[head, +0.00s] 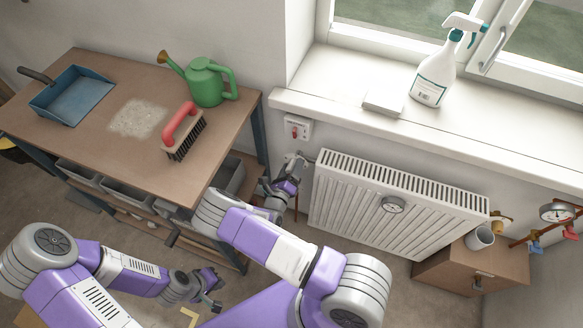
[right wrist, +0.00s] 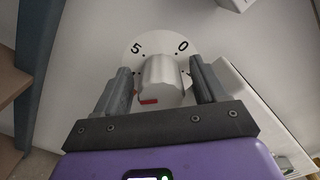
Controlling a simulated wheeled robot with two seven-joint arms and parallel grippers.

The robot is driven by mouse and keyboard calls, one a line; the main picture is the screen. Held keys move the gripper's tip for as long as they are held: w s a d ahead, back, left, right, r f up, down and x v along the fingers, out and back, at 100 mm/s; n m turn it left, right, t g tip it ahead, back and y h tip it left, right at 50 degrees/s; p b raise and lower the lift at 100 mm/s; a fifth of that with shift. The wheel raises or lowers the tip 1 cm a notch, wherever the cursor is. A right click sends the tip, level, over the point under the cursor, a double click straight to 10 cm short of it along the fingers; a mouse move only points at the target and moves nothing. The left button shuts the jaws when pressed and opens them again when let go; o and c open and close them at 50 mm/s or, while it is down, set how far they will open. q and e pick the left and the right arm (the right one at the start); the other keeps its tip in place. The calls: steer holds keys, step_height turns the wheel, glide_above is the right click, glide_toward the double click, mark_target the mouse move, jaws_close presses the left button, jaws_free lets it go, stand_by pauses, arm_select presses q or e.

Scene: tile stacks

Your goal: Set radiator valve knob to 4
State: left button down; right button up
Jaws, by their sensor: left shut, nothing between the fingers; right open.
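The radiator valve knob (right wrist: 163,82) is a light grey cylinder in front of a round white dial (right wrist: 158,46). The digits 5 and 0 show at the dial's top; its lower part is hidden by the knob and fingers. A red mark sits on the knob's lower left rim. My right gripper (right wrist: 160,74) is open, with one finger on each side of the knob; I cannot tell whether they touch it. In the head view my right gripper (head: 298,160) is at the radiator's upper left corner. My left gripper (head: 212,296) is shut and empty, low over the floor.
The white radiator (head: 350,205) stands under the windowsill (head: 330,95). A wall box with a red switch (head: 297,130) is just above my right gripper. A workbench (head: 95,145) with a dustpan, brush and watering can is left. A wooden cabinet (head: 500,265) is right.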

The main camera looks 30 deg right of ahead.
steer(key=p+v, duration=0.1)
steer(key=v, duration=0.6)
steer(key=shift+s+a+p, duration=0.2)
steer(key=shift+p, duration=0.1)
